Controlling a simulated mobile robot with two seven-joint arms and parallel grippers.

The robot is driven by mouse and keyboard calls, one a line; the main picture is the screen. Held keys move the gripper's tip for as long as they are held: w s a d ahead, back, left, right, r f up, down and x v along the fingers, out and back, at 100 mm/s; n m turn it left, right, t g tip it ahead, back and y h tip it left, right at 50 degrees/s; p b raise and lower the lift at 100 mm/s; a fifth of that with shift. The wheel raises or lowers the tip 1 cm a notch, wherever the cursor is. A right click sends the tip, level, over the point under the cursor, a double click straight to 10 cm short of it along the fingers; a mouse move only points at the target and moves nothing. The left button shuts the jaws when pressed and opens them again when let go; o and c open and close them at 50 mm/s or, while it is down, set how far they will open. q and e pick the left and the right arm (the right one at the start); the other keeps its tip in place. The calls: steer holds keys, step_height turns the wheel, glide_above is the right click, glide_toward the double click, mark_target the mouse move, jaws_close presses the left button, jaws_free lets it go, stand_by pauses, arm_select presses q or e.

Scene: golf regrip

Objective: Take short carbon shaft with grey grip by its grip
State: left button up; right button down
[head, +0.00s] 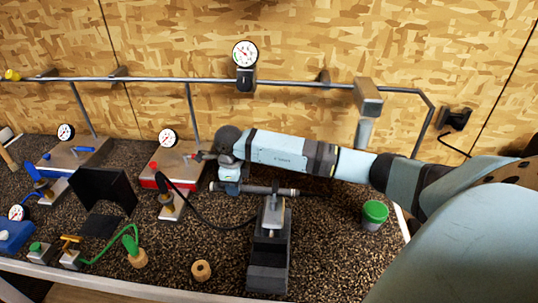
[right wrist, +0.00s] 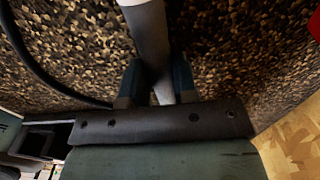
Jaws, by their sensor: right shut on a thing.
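The short carbon shaft with grey grip (head: 256,189) lies roughly level across the middle of the bench in the head view, its dark end to the right, by the top of a vise-like clamp (head: 272,215). I cannot tell whether the clamp holds it. My right gripper (head: 229,187) is at the shaft's left, grey part. In the right wrist view the grey grip (right wrist: 150,45) runs between the two fingers of my right gripper (right wrist: 157,85), which is shut on it. The fingers partly hide the grip. My left gripper is not in view.
Red (head: 165,170) and blue (head: 66,160) gauge fixtures stand at the left. A black hose (head: 215,222) curves near the clamp. A green-lidded cup (head: 374,215) stands at the right, and a tan ring (head: 201,270) lies in front. A rail (head: 300,84) runs along the back.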

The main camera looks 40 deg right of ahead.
steer(key=shift+r, duration=0.1)
step_height(320, 180, up, 20)
steer(key=p, duration=1)
steer(key=shift+p, duration=0.35)
